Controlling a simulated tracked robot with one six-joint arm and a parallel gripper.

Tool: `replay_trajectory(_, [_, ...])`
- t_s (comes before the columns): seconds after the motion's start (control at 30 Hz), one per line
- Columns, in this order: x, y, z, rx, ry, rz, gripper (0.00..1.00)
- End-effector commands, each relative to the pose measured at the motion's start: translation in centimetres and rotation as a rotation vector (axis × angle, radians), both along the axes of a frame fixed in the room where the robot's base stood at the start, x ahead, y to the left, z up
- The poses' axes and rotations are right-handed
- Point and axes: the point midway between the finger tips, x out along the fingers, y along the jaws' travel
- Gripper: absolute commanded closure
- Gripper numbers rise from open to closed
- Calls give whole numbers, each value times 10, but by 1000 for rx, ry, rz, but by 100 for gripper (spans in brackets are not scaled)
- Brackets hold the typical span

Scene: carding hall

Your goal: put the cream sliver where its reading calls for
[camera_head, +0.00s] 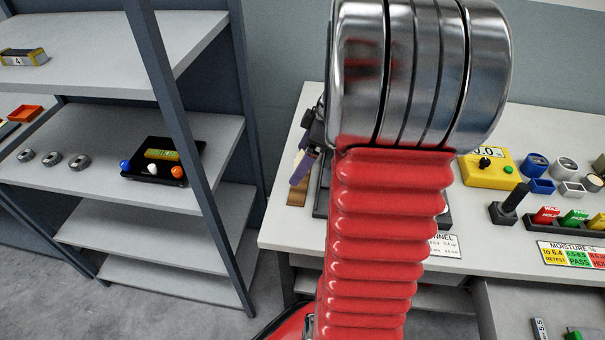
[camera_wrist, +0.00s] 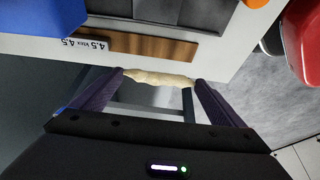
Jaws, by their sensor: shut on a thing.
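The cream sliver (camera_wrist: 150,77) is a short, lumpy, pale roll in the wrist view. My gripper (camera_wrist: 159,78) has its two dark purple fingers shut on the sliver's ends, so it spans between them. The sliver appears to be held just off the table's edge, beside a brown wooden strip (camera_wrist: 150,47). In the head view my gripper (camera_head: 301,165) shows small at the left of the table, mostly behind my arm. A yellow meter (camera_head: 489,170) stands on the table; its display is partly covered and ends in ".0". A moisture card (camera_head: 572,254) lists retest, pass and hold bands.
Red (camera_head: 545,215), green (camera_head: 573,218) and yellow (camera_head: 597,222) labelled pieces stand behind the moisture card. A black-handled device (camera_head: 510,205) stands left of them. Shelves (camera_head: 110,150) at left hold a black box (camera_head: 160,172) and metal rings. My arm hides the table's middle.

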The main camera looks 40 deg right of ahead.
Motion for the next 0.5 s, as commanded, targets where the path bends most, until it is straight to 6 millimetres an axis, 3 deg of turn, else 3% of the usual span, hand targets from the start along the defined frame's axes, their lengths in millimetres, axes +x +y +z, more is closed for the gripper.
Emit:
replay_trajectory(0.2, [0,0,-32,3,2,-1,32])
replay_trajectory(0.5, [0,-1,-36,0,-1,-1,32])
